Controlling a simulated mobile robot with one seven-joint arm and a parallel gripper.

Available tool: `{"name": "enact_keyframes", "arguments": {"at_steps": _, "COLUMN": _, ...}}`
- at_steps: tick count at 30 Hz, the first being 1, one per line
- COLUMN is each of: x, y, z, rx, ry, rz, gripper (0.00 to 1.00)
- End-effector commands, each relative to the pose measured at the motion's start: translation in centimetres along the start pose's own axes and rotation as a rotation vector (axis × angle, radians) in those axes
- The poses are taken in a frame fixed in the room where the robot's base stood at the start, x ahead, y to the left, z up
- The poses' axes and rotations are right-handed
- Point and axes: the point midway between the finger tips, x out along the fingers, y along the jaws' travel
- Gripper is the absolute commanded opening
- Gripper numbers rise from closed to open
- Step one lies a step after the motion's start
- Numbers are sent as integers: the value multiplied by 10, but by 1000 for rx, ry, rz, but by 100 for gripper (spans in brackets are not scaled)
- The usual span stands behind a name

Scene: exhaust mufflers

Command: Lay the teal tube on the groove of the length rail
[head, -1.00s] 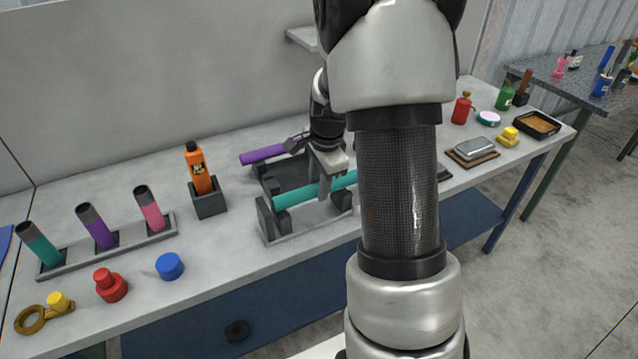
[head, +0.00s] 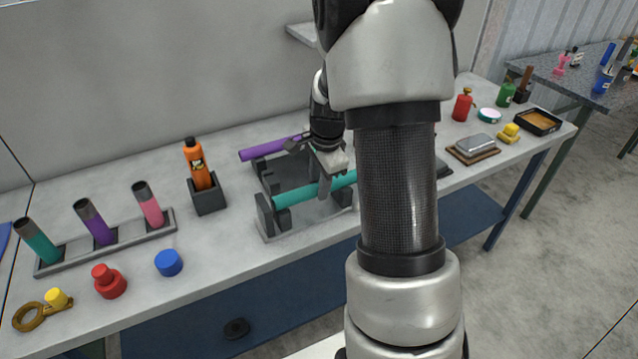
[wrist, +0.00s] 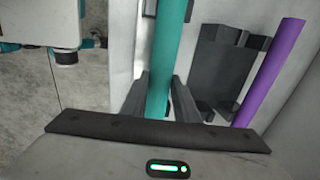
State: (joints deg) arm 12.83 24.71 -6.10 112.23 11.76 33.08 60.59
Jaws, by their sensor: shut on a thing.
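My gripper (head: 326,184) is shut on a long teal tube (head: 292,196), with a finger on each side of it. The tube lies roughly level over the length rail (head: 305,227), a grey base with dark upright blocks. Its left end is at the front left block (head: 265,214); I cannot tell whether it rests in the groove or sits just above it. The tube's right part is hidden behind my arm. In the wrist view the teal tube (wrist: 167,45) runs between the fingers (wrist: 161,98).
A purple tube (head: 268,150) lies on a holder behind the rail. An orange bottle (head: 197,165) in a dark block and a rack (head: 60,262) with teal, purple and pink tubes stand left. Red (head: 108,282) and blue (head: 168,263) pieces lie near the front edge.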

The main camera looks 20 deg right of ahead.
Motion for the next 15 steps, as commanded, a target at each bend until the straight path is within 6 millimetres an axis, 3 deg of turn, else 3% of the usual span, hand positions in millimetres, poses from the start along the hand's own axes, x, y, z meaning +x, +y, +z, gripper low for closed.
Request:
{"name": "enact_keyframes", "arguments": {"at_steps": 3, "x": -1, "y": -1, "z": 0, "rx": 0, "ry": 0, "rz": -2, "gripper": 0}}
{"name": "enact_keyframes", "arguments": {"at_steps": 4, "x": -1, "y": -1, "z": 0, "rx": 0, "ry": 1, "rz": -2, "gripper": 33}}
{"name": "enact_keyframes", "arguments": {"at_steps": 7, "x": -1, "y": -1, "z": 0, "rx": 0, "ry": 0, "rz": -1, "gripper": 49}}
{"name": "enact_keyframes", "arguments": {"at_steps": 15, "x": 0, "y": 0, "z": 0, "rx": 0, "ry": 0, "rz": 1, "gripper": 49}}
